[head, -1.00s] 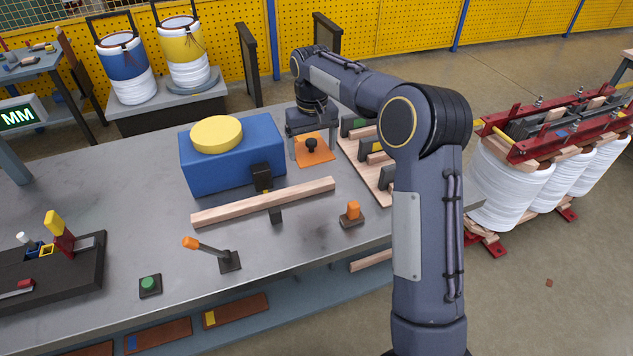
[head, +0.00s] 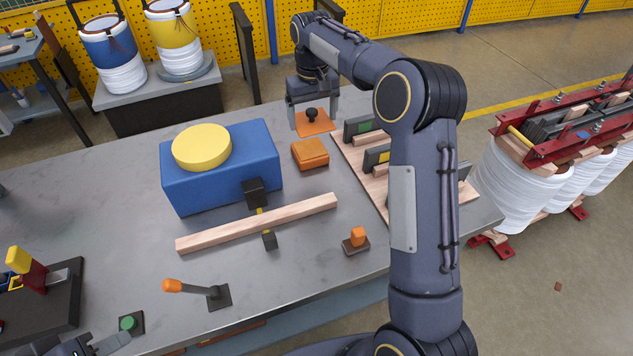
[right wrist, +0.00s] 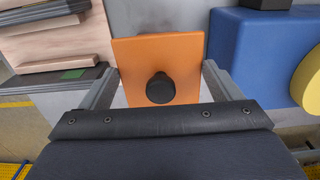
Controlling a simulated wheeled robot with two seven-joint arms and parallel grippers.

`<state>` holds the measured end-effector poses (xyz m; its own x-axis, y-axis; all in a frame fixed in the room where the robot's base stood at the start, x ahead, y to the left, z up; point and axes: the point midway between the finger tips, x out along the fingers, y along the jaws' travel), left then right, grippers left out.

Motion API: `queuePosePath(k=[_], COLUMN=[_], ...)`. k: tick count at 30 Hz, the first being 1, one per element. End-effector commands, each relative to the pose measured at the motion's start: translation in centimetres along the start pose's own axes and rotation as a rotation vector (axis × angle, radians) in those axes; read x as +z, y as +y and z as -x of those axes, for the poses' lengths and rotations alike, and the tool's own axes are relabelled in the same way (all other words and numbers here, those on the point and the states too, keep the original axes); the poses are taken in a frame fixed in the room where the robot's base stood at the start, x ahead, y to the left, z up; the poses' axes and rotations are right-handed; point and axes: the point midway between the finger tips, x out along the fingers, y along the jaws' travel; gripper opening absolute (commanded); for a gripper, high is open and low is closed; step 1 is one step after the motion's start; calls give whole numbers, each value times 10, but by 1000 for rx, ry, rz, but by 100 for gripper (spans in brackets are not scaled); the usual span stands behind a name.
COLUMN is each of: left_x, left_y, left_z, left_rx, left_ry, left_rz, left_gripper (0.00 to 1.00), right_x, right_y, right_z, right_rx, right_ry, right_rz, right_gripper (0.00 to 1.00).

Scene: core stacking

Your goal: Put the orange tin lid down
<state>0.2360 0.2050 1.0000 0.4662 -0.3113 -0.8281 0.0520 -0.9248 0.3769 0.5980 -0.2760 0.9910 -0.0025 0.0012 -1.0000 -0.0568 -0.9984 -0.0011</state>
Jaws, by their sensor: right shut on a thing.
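The orange tin lid (head: 322,127) is a flat square with a black knob. It is behind the orange tin (head: 310,154), near the back of the bench; I cannot tell whether it touches the surface. My right gripper (head: 314,113) is over the lid from above, its fingers at two opposite edges, shut on it. In the right wrist view the lid (right wrist: 185,50) sits between the fingers of the right gripper (right wrist: 160,75), knob towards the camera. Part of my left gripper (head: 90,346) shows at the bottom left; its fingers are not clear.
A blue box with a yellow round top (head: 218,180) stands left of the tin. A wooden rack with dark plates (head: 352,160) stands close to the right. A wooden bar (head: 290,217) lies in front. A lever (head: 190,289) stands nearer. Bare bench lies behind the blue box.

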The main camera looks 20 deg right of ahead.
Motion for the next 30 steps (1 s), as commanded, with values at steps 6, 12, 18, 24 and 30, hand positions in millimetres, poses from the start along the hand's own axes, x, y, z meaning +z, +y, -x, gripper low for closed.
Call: queuePosePath(k=[6,12,18,24,30], left_x=[2,3,4,4,4], left_y=[-2,-3,-4,-4,-4], left_z=[-4,-6,-8,-8,-8], left_rx=[0,0,0,0,0], left_ry=[0,0,0,0,0], left_rz=[0,0,0,0,0], left_gripper=[36,36,36,36,36], right_x=[21,64,104,124,135], right_y=[-6,-20,-32,-39,-42], right_z=[-9,-28,-60,-88,-101], right_rx=[0,0,1,0,0], right_ry=[-2,-2,-4,-1,-2], right_rz=[2,4,2,2,2], right_gripper=[62,62,62,62,62])
